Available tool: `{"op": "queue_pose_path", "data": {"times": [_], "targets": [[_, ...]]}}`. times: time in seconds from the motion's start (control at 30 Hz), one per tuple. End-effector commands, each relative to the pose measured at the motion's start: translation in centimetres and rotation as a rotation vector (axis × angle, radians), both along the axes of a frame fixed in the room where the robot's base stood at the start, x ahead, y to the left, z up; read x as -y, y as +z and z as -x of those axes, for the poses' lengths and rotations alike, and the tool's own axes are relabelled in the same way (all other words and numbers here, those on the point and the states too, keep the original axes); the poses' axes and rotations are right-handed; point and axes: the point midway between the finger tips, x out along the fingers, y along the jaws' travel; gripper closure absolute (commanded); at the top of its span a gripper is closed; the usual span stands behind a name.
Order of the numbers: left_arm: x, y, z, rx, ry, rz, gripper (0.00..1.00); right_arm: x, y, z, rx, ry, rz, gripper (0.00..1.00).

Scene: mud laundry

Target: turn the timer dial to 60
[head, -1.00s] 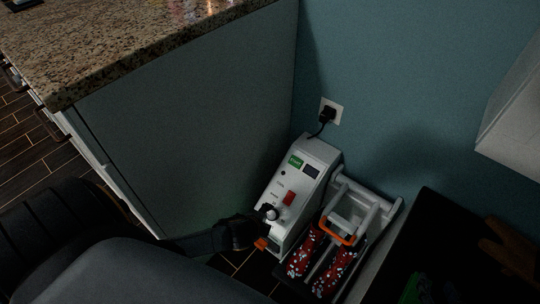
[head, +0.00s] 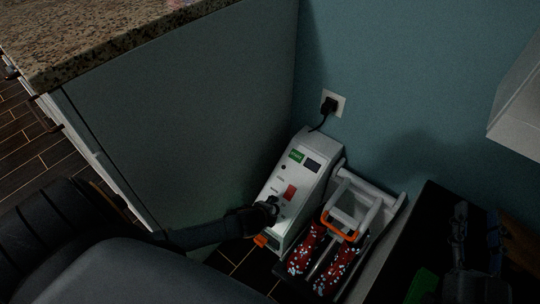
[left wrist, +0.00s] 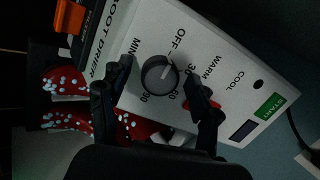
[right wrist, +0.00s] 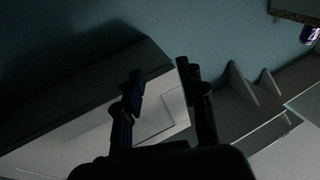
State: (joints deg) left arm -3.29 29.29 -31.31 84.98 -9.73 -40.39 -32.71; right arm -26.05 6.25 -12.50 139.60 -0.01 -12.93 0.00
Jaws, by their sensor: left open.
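The white boot dryer (head: 300,185) stands on the floor against the blue wall. Its round grey timer dial (left wrist: 158,75) shows in the left wrist view, with OFF, 30 and other numbers printed around it. I cannot read its pointer surely. My left gripper (left wrist: 162,92) is open, with one finger on each side of the dial; I cannot tell whether they touch it. In the head view the left gripper (head: 268,210) covers the dial. My right gripper (head: 477,235) is open and empty at the lower right, away from the dryer; it also shows in the right wrist view (right wrist: 163,85).
A red switch (head: 290,191) and a green START button (head: 296,156) sit near the dial. Red spotted boots (head: 305,250) stand beside the panel under a frame with an orange bar (head: 340,228). A counter cabinet (head: 190,130) closes off the left. A wall outlet (head: 333,103) holds the plug.

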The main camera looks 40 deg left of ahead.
Motion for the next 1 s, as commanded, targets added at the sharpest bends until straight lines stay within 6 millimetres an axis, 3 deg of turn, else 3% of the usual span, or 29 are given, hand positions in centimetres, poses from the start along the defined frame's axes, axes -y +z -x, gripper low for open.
{"op": "queue_pose_path", "data": {"times": [0.23,0.5,0.77,1.0], "targets": [[0.0,0.0,0.0,0.0,0.0,0.0,0.37,0.0,0.1,0.0,0.004,0.0,-0.001,0.6],[0.0,0.0,0.0,0.0,0.0,0.0,0.9,0.0,0.1,0.0,0.003,0.0,-0.001,0.6],[0.0,0.1,0.0,0.0,-0.014,-0.011,0.91,0.0,-0.3,-0.1,-0.023,-0.001,0.006,0.6],[0.0,0.2,0.1,0.003,-0.096,-0.073,0.92,0.7,-4.1,0.1,-0.235,-0.015,0.061,0.6]]}}
